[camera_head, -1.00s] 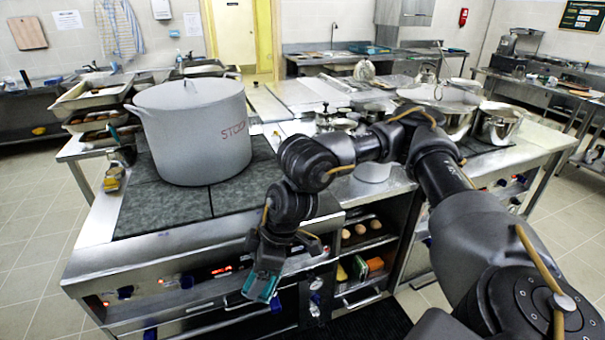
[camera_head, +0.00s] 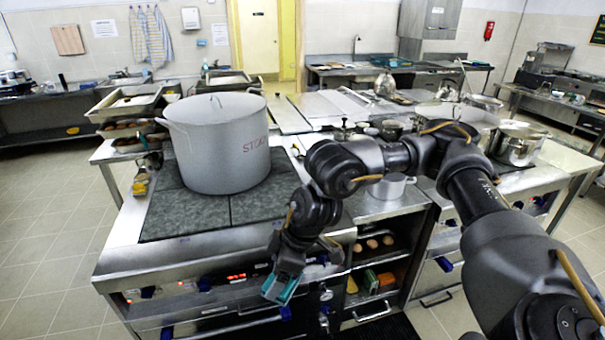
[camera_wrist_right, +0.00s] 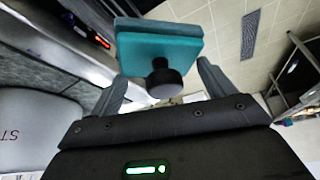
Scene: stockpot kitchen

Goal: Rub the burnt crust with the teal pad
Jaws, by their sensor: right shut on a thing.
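The teal pad (camera_head: 280,288) hangs low in front of the stove, in the jaws of my right gripper (camera_head: 288,268). In the right wrist view the pad (camera_wrist_right: 160,50) is a flat teal block with a dark round knob (camera_wrist_right: 163,78) between the two fingers. My right gripper (camera_wrist_right: 163,88) is shut on it. The large grey stockpot (camera_head: 218,145) stands on the dark mottled hob plates (camera_head: 190,215), to the left of and above the pad. I cannot make out a burnt crust in these views; the pot's inside is hidden. My left gripper is out of view.
The stove front (camera_head: 200,262) with knobs and lit displays is close behind the pad. An open shelf with eggs (camera_head: 372,244) is to its right. Steel pots (camera_head: 515,143) stand on the right counter, and trays (camera_head: 125,103) are left of the stockpot. The floor at left is clear.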

